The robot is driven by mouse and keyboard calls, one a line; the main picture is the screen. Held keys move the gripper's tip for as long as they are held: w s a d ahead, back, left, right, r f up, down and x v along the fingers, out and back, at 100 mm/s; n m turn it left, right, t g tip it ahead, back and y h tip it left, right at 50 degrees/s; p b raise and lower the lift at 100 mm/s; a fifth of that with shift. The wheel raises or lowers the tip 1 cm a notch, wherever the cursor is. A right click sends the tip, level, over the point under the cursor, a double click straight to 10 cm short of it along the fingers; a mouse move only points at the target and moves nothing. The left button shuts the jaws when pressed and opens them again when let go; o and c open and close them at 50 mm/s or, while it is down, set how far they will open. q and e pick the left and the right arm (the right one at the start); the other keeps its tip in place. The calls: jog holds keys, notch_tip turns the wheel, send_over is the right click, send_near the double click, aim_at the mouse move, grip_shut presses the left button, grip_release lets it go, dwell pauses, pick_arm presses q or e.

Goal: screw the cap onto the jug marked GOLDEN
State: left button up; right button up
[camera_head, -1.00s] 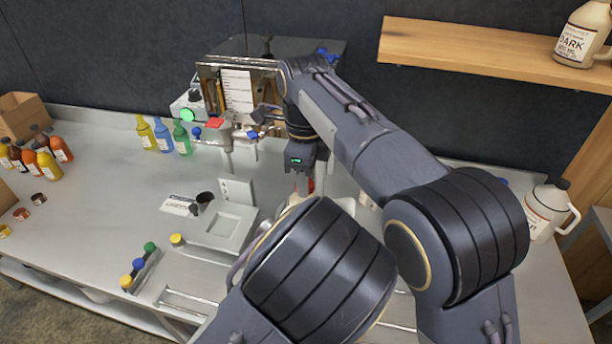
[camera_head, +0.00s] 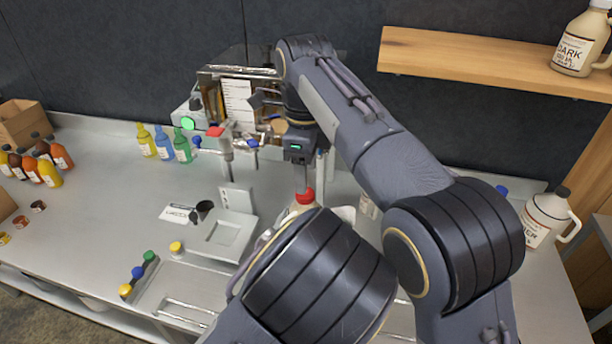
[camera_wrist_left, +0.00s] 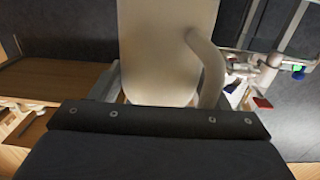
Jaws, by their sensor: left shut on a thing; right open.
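A red cap (camera_head: 304,196) shows just below my right gripper (camera_head: 302,182), at the top of a cream jug (camera_head: 296,209) that my own arm mostly hides. The cap appears to sit on the jug's neck; whether it is seated straight or tight cannot be told. My right gripper is open, its fingers just above the cap. In the left wrist view a plain cream jug (camera_wrist_left: 165,45) with a looped handle fills the middle, standing close in front of my left gripper (camera_wrist_left: 160,108), which is shut on it. No GOLDEN marking is readable.
A tap-like fitting (camera_head: 222,140) and metal evaporator (camera_head: 240,72) stand behind. Coloured bottles (camera_head: 164,143) are at left, a grey scale-like plate (camera_head: 228,232) and spare caps (camera_head: 138,272) nearer. Other jugs are at right (camera_head: 545,216) and on the shelf (camera_head: 578,45).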

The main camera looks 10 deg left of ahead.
jog(key=shift+c, duration=0.2)
jog(key=n, duration=0.5)
jog(key=shift+a+r, duration=0.1)
jog(key=shift+r, duration=0.05)
jog(key=n, duration=0.7)
jog(key=shift+s+a+r+n, duration=0.1)
jog(key=shift+r+n, duration=0.15)
jog(key=shift+n, duration=0.15)
jog(key=n, duration=0.7)
jog(key=shift+r, duration=0.25)
jog(key=n, duration=0.8)
jog(key=shift+r, duration=0.25)
jog(key=n, duration=0.5)
jog(key=shift+r, duration=0.2)
jog(key=n, duration=0.4)
jog(key=shift+r+n, duration=0.2)
jog(key=shift+n, duration=0.1)
jog(key=n, duration=0.4)
jog(key=shift+r, duration=0.15)
jog(key=n, duration=0.3)
jog(key=shift+r+n, duration=0.15)
jog(key=shift+n, duration=0.25)
